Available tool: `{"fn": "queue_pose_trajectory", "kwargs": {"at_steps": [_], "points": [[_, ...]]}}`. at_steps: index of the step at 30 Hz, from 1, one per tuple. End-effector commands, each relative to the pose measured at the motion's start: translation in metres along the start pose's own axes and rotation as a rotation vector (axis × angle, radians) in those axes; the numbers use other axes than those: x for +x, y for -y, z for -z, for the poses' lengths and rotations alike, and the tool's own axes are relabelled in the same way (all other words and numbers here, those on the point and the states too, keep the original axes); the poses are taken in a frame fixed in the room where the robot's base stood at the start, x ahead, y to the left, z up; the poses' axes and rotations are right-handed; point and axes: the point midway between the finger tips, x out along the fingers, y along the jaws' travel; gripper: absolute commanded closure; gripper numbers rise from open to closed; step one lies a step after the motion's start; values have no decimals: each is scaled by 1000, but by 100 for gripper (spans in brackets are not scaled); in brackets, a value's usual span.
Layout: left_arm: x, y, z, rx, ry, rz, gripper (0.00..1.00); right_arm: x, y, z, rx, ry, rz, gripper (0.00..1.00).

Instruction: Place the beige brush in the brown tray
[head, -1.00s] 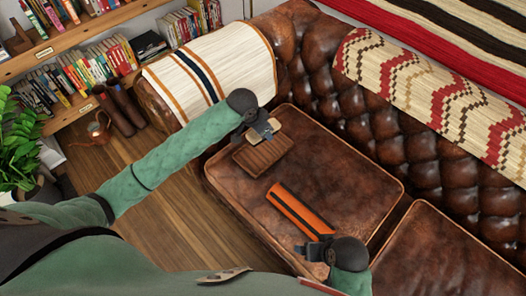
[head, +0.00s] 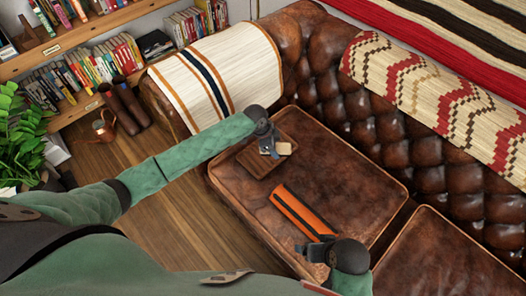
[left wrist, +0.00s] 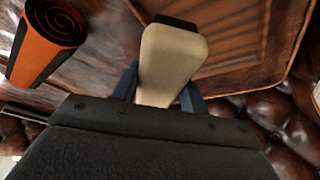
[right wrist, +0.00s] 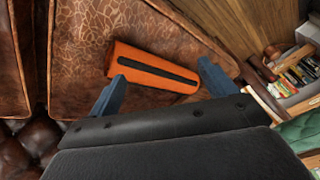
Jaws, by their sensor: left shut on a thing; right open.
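The beige brush (head: 284,148) is held in my left gripper (head: 270,147), over the right part of the brown tray (head: 254,163) in the head view. I cannot tell whether the brush touches the tray. In the left wrist view the brush (left wrist: 170,55) stands between the blue fingers of my left gripper (left wrist: 160,85), with a dark part at its far end. The tray lies on the leather seat, partly hidden by my left gripper. My right gripper (head: 312,250) is open and empty near the seat's front edge; its spread fingers (right wrist: 163,85) show in the right wrist view.
An orange roll with a dark stripe (head: 302,209) lies on the brown leather seat (head: 345,185) between my grippers. It also shows in the right wrist view (right wrist: 150,68). The tufted sofa back (head: 380,120) rises behind. The seat right of the tray is clear.

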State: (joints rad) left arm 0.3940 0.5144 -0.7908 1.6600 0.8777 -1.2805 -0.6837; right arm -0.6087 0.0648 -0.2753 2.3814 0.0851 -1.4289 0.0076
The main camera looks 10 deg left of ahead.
Motion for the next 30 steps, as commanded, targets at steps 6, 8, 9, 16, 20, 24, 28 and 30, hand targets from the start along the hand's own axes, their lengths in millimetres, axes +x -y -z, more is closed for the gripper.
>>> {"fn": "queue_pose_trajectory", "kwargs": {"at_steps": [6, 8, 9, 16, 20, 24, 28, 30], "points": [[7, 19, -39, -2, 1, 1, 78, -10, -6, -3, 8, 28, -17, 16], [9, 23, -47, -3, 1, 1, 78, -12, -10, -3, 11, 31, -23, 16], [10, 25, -51, -2, 1, 1, 78, -13, -11, -3, 12, 33, -26, 16], [16, 28, -60, -2, -1, 0, 78, -16, -12, 1, 12, 37, -31, 16], [29, 27, -65, -2, 0, -1, 78, -21, -13, 3, 11, 40, -36, 16], [45, 28, -72, -1, 0, 0, 78, -29, -15, 3, 14, 51, -44, 16], [49, 28, -73, 0, 0, 2, 78, -33, -16, 4, 15, 49, -46, 16], [49, 28, -73, 0, 0, 2, 78, -33, -16, 3, 16, 50, -46, 16]]}}
